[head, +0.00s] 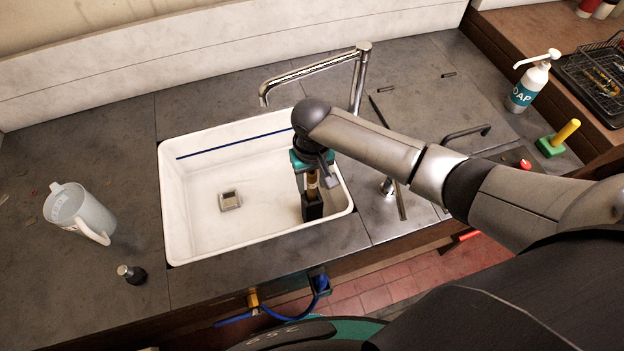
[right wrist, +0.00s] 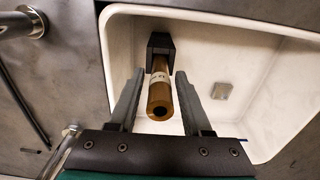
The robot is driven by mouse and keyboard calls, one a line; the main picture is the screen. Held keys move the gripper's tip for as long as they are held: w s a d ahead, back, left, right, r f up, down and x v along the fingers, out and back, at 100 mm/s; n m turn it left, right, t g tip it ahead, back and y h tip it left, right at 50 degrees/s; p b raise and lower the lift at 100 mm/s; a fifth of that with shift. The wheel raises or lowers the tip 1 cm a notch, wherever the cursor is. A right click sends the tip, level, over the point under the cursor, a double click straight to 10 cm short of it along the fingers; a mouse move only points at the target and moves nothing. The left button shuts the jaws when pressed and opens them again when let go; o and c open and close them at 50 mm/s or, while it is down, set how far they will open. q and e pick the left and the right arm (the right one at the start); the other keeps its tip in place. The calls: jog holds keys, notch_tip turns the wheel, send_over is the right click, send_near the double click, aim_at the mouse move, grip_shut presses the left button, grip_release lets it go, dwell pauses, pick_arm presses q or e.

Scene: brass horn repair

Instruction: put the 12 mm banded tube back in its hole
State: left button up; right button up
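A brass tube (right wrist: 158,88) with a pale label band stands in a black block (right wrist: 159,45) in the sink. Its open end faces the wrist camera, and the label is too small to read. In the head view the tube (head: 312,184) shows partly behind my gripper, above the block (head: 312,208). My right gripper (right wrist: 160,74) is open, with one finger on each side of the tube and a visible gap on both sides. In the head view my right gripper (head: 314,177) points down into the right part of the sink. My left gripper is not in view.
The white sink (head: 174,208) has a drain (head: 230,200) and raised walls. A faucet (head: 362,75) rises behind it. A jug (head: 80,210) and a small dark knob-like piece (head: 132,274) stand left. A soap bottle (head: 527,85) and a wire rack (head: 598,75) are right.

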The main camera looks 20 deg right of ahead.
grip_shut()
jog(key=shift+r, duration=0.2)
dwell(0.3)
notch_tip(320, 180, up, 10)
jog(key=p, duration=0.7)
jog(key=shift+f, duration=0.15)
dwell(0.7)
